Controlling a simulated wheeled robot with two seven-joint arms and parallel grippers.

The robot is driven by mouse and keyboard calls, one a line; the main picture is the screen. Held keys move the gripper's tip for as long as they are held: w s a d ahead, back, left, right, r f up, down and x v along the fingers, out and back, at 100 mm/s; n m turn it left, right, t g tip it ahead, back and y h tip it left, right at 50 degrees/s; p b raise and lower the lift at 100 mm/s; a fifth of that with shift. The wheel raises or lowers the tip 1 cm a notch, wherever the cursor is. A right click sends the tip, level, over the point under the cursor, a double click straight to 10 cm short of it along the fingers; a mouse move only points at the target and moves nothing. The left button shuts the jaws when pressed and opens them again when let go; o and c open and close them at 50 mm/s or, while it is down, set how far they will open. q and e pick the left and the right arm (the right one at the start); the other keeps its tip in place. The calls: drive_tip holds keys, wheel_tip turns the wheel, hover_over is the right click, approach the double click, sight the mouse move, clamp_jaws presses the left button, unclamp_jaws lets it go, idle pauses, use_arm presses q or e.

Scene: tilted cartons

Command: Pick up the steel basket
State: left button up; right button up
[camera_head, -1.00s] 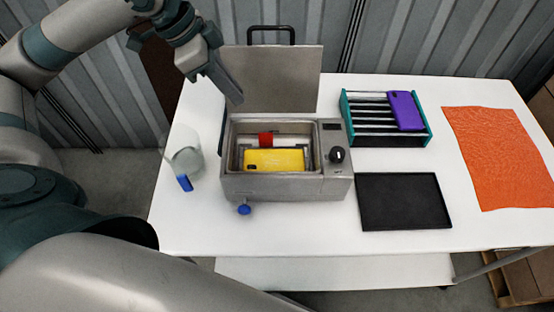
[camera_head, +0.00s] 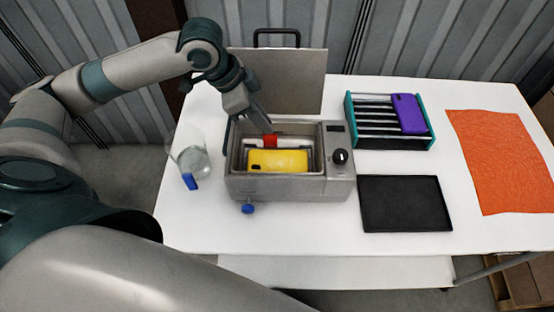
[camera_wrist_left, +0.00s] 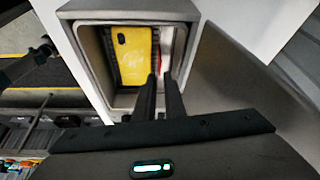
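The steel basket (camera_head: 307,157) sits inside the open tank of a grey metal bath (camera_head: 275,188). A yellow phone (camera_head: 278,161) lies in it and covers most of it. A red and white part (camera_head: 271,141) shows at the tank's back side; I cannot tell whether it belongs to the basket. My left gripper (camera_head: 266,127) is over the back left of the tank, pointing down, near the red part. My right gripper is out of view.
The bath's raised lid (camera_head: 280,80) stands behind the tank, close to my left gripper. A clear bottle with a blue cap (camera_head: 190,160) is left of the bath. Right are a teal rack (camera_head: 390,142) with a purple phone, a black tray (camera_head: 405,204) and an orange cloth (camera_head: 498,160).

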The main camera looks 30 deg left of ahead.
sight(274, 135)
use_arm(q)
drive_tip(key=shift+d+f, duration=0.1)
drive_tip(key=shift+f, duration=0.15)
drive_tip(key=shift+p+x, duration=0.5)
drive_tip(key=shift+x, duration=2.35)
clamp_jaws()
